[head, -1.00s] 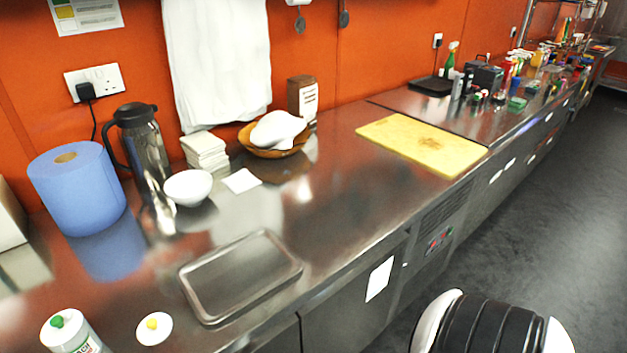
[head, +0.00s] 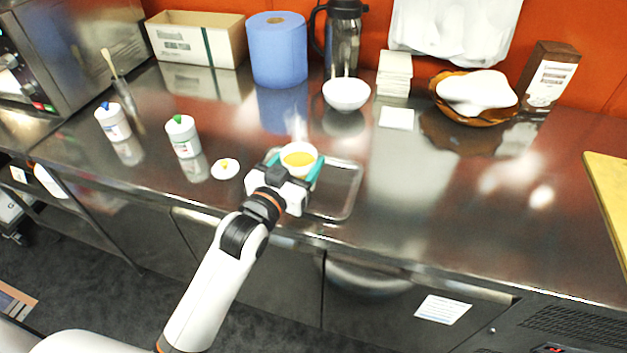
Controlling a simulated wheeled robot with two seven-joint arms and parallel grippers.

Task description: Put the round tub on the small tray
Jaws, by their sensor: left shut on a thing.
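The round tub (head: 299,158), white with yellow-orange contents, is between the teal fingertips of my left gripper (head: 293,166), which is shut on it. The small tray (head: 345,194) is a shallow metal tray with a raised rim on the steel counter. The tub and gripper cover the tray's left part. The tub appears over the tray's left end; I cannot tell whether it touches the tray. My right gripper is not in view.
A white lid (head: 225,169) with a yellow knob lies left of the tray. Two white bottles (head: 183,137) (head: 112,122) stand farther left. Behind are a white bowl (head: 346,94), a blue paper roll (head: 277,50) and a basket (head: 474,121). Counter right of the tray is clear.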

